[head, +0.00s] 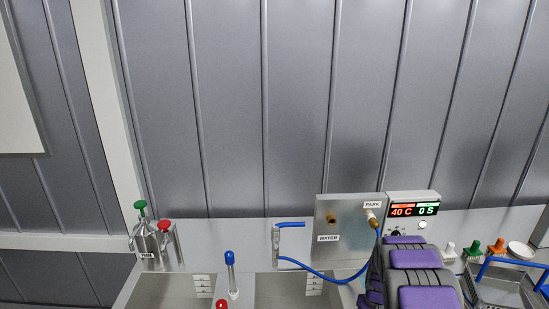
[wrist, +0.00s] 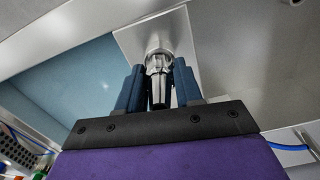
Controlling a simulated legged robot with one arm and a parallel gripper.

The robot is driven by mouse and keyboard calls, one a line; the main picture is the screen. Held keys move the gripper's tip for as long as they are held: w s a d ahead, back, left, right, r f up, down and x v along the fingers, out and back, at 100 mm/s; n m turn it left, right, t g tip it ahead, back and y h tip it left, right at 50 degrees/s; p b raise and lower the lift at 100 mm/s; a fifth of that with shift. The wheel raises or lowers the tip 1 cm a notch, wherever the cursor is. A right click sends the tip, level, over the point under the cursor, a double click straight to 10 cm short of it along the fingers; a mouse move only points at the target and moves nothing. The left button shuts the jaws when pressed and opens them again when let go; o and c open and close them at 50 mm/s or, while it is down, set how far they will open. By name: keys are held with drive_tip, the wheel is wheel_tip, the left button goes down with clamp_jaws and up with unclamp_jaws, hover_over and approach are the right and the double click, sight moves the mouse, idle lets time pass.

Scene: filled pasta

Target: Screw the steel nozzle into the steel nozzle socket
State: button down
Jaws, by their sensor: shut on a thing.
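In the wrist view my gripper (wrist: 159,72) has its two dark blue fingers closed around a grey metal piece, the steel nozzle (wrist: 157,88). The nozzle stands between the fingers and points up toward a round bright steel fitting, which looks like the steel nozzle socket (wrist: 158,47), on a pale plate. The nozzle's upper end meets or overlaps this fitting in the view. I cannot tell whether its thread is engaged. In the head view my purple and grey arm hides the gripper, nozzle and socket.
A steel panel (head: 345,210) with WATER and PARK labels stands behind the counter, beside a display box (head: 413,204). A blue hose (head: 325,276) runs along the counter.

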drive_tip(key=m, duration=0.9)
drive_tip(key=shift+b, duration=0.35)
drive_tip(key=shift+m, duration=0.4)
drive_tip(key=m, duration=0.4)
drive_tip(key=shift+m+b, duration=0.3)
drive_tip(key=shift+b, duration=0.05)
drive_tip(key=m, duration=0.5)
drive_tip(key=shift+m+b, duration=0.3)
drive_tip(key=shift+m, duration=0.4)
